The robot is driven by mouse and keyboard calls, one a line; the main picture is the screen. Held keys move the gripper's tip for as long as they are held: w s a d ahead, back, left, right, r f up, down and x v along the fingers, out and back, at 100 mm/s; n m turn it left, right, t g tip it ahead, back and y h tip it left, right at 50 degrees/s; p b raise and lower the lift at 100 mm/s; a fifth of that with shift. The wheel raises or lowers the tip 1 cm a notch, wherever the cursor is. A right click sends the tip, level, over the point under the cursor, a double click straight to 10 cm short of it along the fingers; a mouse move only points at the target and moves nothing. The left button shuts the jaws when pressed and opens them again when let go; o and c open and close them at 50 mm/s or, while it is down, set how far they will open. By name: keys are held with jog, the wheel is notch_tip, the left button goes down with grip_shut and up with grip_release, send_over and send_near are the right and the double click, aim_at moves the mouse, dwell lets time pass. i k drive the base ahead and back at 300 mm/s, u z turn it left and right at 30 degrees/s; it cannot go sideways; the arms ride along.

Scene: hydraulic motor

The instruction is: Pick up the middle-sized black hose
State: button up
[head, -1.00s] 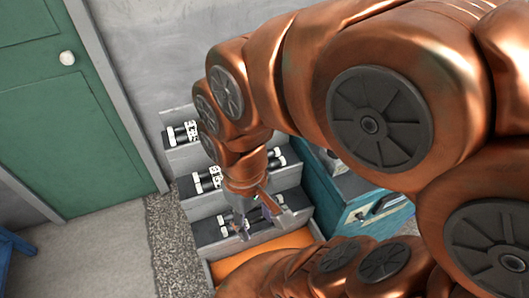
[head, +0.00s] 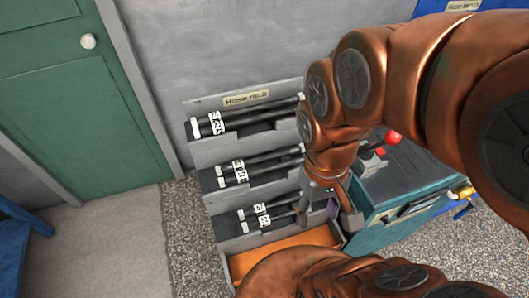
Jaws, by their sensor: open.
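A grey stepped hose rack (head: 230,98) stands against the wall with black hoses on three tiers. The top tier hose (head: 262,113), the middle tier hose (head: 272,159) and the bottom tier hoses (head: 283,207) have pale end fittings and white tags with black marks. The top hose looks longest and the bottom ones shortest. My gripper (head: 329,213) is open and empty, pointing down at the right end of the bottom tier. My arm hides the right edge of the rack. I cannot tell whether the gripper touches anything.
An orange tray or surface (head: 265,262) lies at the rack's foot. A teal cabinet (head: 400,190) with a red object (head: 393,137) on top stands close on the right. A green door (head: 60,100) is at left. Open floor (head: 115,240) lies left of the rack.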

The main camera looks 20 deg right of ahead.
aim_at(239, 164)
jog(key=z, duration=0.65)
jog(key=k, duration=0.75)
jog(key=u, duration=1.15)
jog(key=i, duration=0.5)
jog(key=u, duration=0.05)
